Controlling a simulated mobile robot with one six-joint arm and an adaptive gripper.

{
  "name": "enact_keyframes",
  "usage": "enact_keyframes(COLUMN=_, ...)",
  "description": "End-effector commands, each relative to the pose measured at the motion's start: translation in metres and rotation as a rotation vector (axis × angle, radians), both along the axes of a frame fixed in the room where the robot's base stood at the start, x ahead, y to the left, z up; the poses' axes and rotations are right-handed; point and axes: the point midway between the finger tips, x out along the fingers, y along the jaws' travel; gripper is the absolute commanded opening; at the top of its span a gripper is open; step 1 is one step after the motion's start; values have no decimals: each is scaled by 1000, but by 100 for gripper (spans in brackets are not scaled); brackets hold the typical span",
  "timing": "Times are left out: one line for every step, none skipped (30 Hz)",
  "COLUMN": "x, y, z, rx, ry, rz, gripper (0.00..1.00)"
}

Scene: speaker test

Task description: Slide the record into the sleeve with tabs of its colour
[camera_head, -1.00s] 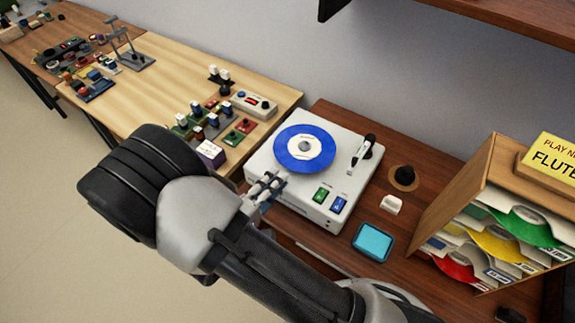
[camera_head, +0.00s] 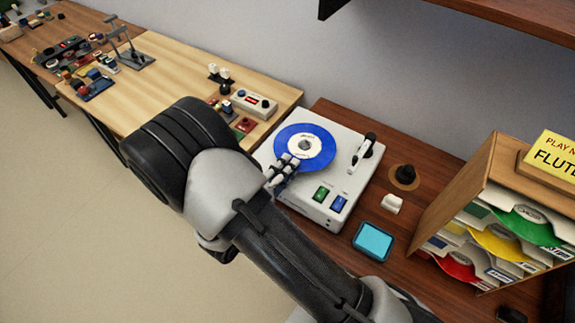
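A blue record (camera_head: 318,143) with a white label lies flat on the white turntable (camera_head: 345,178). The tonearm (camera_head: 362,155) is off to the right of the record. My gripper (camera_head: 290,160) is over the record's front left edge; its fingers overlap the rim in the picture. I cannot tell whether they touch it or how far they are apart. A wooden rack (camera_head: 450,195) at the right holds several white sleeves. Green (camera_head: 525,226), yellow (camera_head: 497,243) and red (camera_head: 455,268) discs or tabs show in it. Small coloured patches show at their left ends, one seemingly blue (camera_head: 437,242).
A shelf (camera_head: 500,20) overhangs the back right. Small parts clutter the left tables.

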Motion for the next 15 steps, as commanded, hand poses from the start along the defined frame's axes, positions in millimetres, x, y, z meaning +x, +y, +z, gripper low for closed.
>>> enact_keyframes(x=0, y=0, z=0, rx=0, ry=0, rz=0, gripper=11)
enact_keyframes(x=0, y=0, z=0, rx=0, ry=0, rz=0, gripper=10)
enact_keyframes(x=0, y=0, z=0, rx=0, ry=0, rz=0, gripper=9)
enact_keyframes(x=0, y=0, z=0, rx=0, ry=0, rz=0, gripper=8)
enact_keyframes(x=0, y=0, z=0, rx=0, ry=0, rz=0, gripper=7)
enact_keyframes(x=0, y=0, z=0, rx=0, ry=0, rz=0, gripper=5)
enact_keyframes(x=0, y=0, z=0, rx=0, ry=0, rz=0, gripper=4)
enact_keyframes(x=0, y=0, z=0, rx=0, ry=0, rz=0, gripper=3)
enact_keyframes(x=0, y=0, z=0, rx=0, ry=0, rz=0, gripper=2)
enact_keyframes(x=0, y=0, z=0, rx=0, ry=0, rz=0, gripper=1)
enact_keyframes(x=0, y=0, z=0, rx=0, ry=0, rz=0, gripper=0)
enact_keyframes(x=0, y=0, z=0, rx=0, ry=0, rz=0, gripper=0)
enact_keyframes(x=0, y=0, z=0, rx=1, ry=1, rz=0, gripper=0)
enact_keyframes(x=0, y=0, z=0, rx=1, ry=1, rz=0, gripper=0)
enact_keyframes(x=0, y=0, z=0, rx=1, ry=1, rz=0, gripper=0)
